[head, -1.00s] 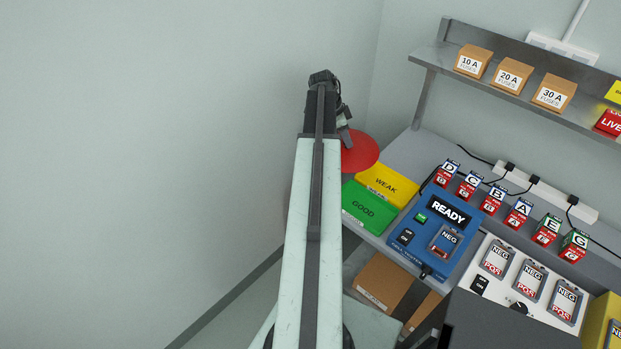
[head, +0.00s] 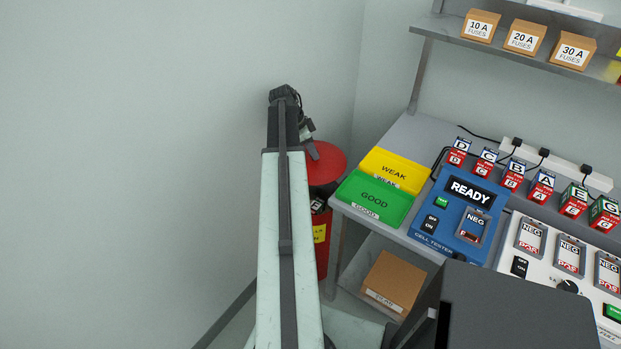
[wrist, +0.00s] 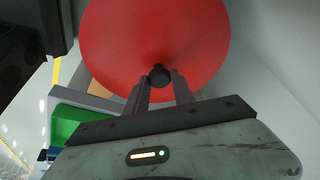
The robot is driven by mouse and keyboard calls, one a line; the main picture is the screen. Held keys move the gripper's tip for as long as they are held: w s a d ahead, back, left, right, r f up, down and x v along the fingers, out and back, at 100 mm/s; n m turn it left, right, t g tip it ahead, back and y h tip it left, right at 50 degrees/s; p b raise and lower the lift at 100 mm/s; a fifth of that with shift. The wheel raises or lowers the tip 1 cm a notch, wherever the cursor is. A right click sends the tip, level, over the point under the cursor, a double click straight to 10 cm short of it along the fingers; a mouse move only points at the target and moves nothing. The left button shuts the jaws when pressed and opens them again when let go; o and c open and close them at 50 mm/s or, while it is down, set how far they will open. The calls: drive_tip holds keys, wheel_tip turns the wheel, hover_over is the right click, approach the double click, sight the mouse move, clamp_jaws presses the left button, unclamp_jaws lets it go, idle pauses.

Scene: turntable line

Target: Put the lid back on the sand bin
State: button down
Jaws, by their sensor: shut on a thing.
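The round red lid (head: 328,158) is held out beyond the end of my arm in the head view; it fills the top of the wrist view (wrist: 150,35). My gripper (wrist: 159,82) is shut on the lid's black knob. In the head view, my gripper (head: 311,150) is partly hidden by my arm. The red sand bin (head: 322,262), with a yellow label, stands on the floor left of the bench. The lid overlaps the bin's top in the picture, with dark contents showing just below it. The exact gap between lid and bin cannot be told.
The grey bench (head: 398,238) stands close to the bin's right, with a green GOOD tray (head: 375,199) and yellow WEAK tray (head: 395,169) on its near corner. A cardboard box (head: 395,283) sits on the lower shelf. Bare walls are behind and left.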

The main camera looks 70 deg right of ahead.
wheel_tip(320, 180, down, 10)
drive_tip(key=b, duration=0.7)
drive_tip(key=shift+r+b, duration=0.25)
drive_tip(key=shift+b, duration=0.1)
wheel_tip(320, 180, down, 6)
drive_tip(key=b, duration=0.6)
drive_tip(key=shift+f, duration=0.15)
drive_tip(key=shift+f, duration=0.1)
idle(0.6)
drive_tip(key=c, duration=0.5)
unclamp_jaws()
